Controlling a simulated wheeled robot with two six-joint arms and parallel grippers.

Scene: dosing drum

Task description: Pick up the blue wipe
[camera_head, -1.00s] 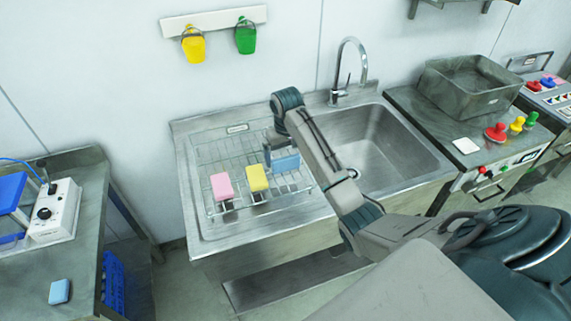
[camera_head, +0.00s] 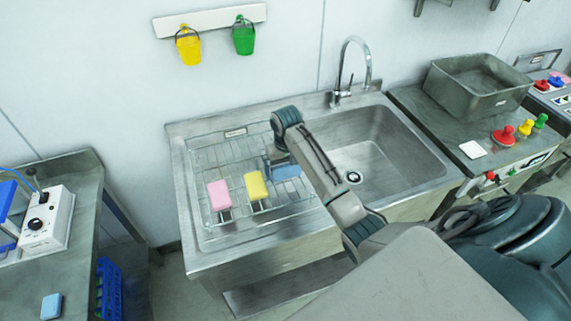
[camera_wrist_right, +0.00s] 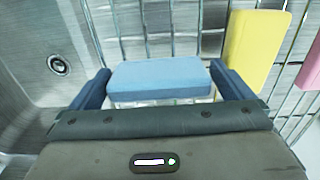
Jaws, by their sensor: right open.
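A blue wipe (camera_head: 287,171), a thick sponge-like block, is on the wire rack (camera_head: 208,158) at the left of the sink. In the right wrist view the blue wipe (camera_wrist_right: 160,78) lies between the two dark blue fingers of my right gripper (camera_wrist_right: 161,84). The fingers are open, one at each end of the wipe. I cannot tell whether they touch it. In the head view my right gripper (camera_head: 279,168) is partly hidden behind its own wrist. My left gripper is not in view.
A yellow wipe (camera_head: 256,185) and a pink one (camera_head: 219,195) sit left of the blue wipe on the rack. Another light blue block (camera_head: 51,306) lies on the left bench. The sink basin (camera_head: 385,160) at right is empty.

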